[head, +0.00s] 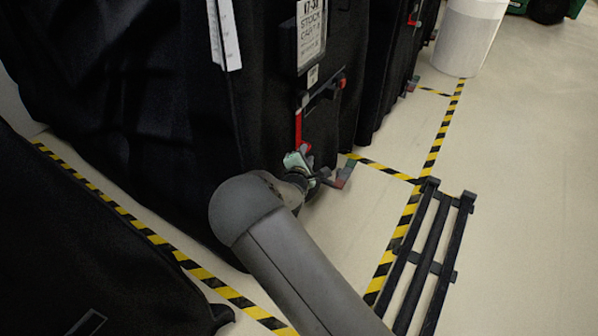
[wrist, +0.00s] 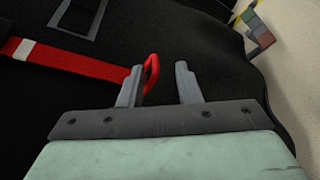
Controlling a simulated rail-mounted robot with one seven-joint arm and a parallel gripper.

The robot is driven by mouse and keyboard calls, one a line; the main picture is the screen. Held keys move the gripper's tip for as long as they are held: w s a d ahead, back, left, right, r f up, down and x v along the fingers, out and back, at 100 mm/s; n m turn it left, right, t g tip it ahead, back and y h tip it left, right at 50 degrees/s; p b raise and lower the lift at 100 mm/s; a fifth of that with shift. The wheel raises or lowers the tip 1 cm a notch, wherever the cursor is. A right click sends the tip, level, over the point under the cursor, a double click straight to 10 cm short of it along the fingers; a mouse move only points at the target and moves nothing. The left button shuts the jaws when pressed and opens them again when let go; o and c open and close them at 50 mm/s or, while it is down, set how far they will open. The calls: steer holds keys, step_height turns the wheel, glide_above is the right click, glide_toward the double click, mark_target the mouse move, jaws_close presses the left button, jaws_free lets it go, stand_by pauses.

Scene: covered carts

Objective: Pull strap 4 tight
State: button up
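A red strap (wrist: 75,60) with a white band runs in from the left in the wrist view and ends in a red loop (wrist: 152,72). The loop shows between my gripper's fingers, close against the left one; I cannot tell if they touch. My gripper (wrist: 158,82) is open, its two grey fingers apart. In the head view the red strap (head: 298,128) hangs down the black cart cover (head: 262,100), and my gripper (head: 303,151) is at its lower end. No strap number is readable.
A sign (head: 311,32) and a white sheet (head: 229,35) hang on the cover. A bracket (head: 345,172) juts out right of my gripper. A black slatted rack (head: 430,255) lies beside yellow-black floor tape (head: 410,208). A white bin (head: 468,38) stands behind. Floor at right is clear.

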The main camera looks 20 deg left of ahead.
steer(key=p+v, duration=0.2)
steer(key=v, duration=1)
steer(key=shift+s, duration=0.1)
steer(key=s+d+r+m+g+p, duration=0.3)
steer(key=d+r+m+g+p, duration=0.7)
steer(key=d+r+m, duration=0.6)
steer(key=s+d+r+m+g+h+p, duration=0.2)
steer(key=s+d+r+m+g+p, duration=0.3)
steer(key=s+d+r, duration=1.5)
steer(key=s+r+m+p, duration=0.1)
steer(key=m+p, duration=0.3)
steer(key=p, duration=0.1)
steer(key=shift+s+d+m+p, duration=0.25)
steer(key=shift+d+m+p, duration=0.05)
steer(key=shift+p, duration=0.05)
steer(key=shift+r, duration=0.1)
